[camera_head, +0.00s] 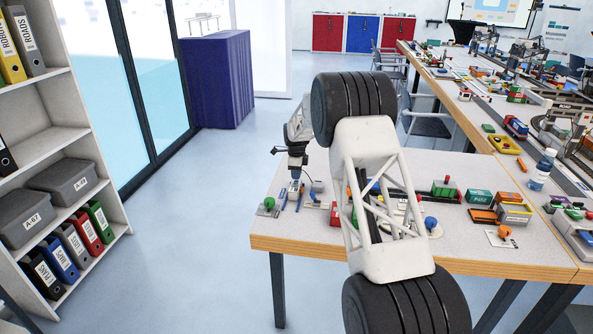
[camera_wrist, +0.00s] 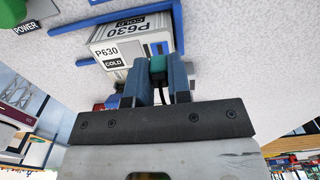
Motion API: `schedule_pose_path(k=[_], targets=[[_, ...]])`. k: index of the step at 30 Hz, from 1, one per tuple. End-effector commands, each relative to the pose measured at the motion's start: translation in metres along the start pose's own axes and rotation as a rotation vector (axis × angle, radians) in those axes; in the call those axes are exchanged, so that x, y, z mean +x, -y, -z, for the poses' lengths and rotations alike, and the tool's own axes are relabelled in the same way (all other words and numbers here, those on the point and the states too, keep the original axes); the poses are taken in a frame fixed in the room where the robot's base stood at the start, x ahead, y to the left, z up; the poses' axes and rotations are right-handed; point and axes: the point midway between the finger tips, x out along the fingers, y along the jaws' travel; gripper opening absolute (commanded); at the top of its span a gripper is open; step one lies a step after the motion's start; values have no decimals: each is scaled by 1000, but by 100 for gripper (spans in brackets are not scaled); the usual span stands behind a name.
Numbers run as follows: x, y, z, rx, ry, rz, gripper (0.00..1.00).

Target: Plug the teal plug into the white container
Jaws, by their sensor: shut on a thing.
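The white container (camera_wrist: 126,50), marked P630 COLD, shows in the wrist view just beyond my fingertips, beside a blue edge strip. Its end toward the right carries grey and blue panels. My gripper (camera_wrist: 159,68) is shut on the teal plug (camera_wrist: 158,66), which sits between the two blue fingers. A dark cable runs down behind the plug. The plug's front is close to the container's end; whether it touches or enters a socket is hidden. In the head view my gripper (camera_head: 295,183) is low over the table's left part, and plug and container cannot be made out.
A green knob (camera_head: 269,203) on a small plate stands left of my gripper on the table (camera_head: 330,234). Toy wagons, a teal box (camera_head: 479,198) and an orange knob (camera_head: 504,231) stand to the right. My arm hides the table's middle.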

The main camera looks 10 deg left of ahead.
Motion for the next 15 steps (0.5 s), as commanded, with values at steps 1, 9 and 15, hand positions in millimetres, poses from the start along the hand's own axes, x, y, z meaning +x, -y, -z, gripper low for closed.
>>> schedule_pose_path(k=[1,9,15], targets=[[3,0,0,0,0,-1,0],[10,0,0,0,0,0,0],[10,0,0,0,0,0,0]])
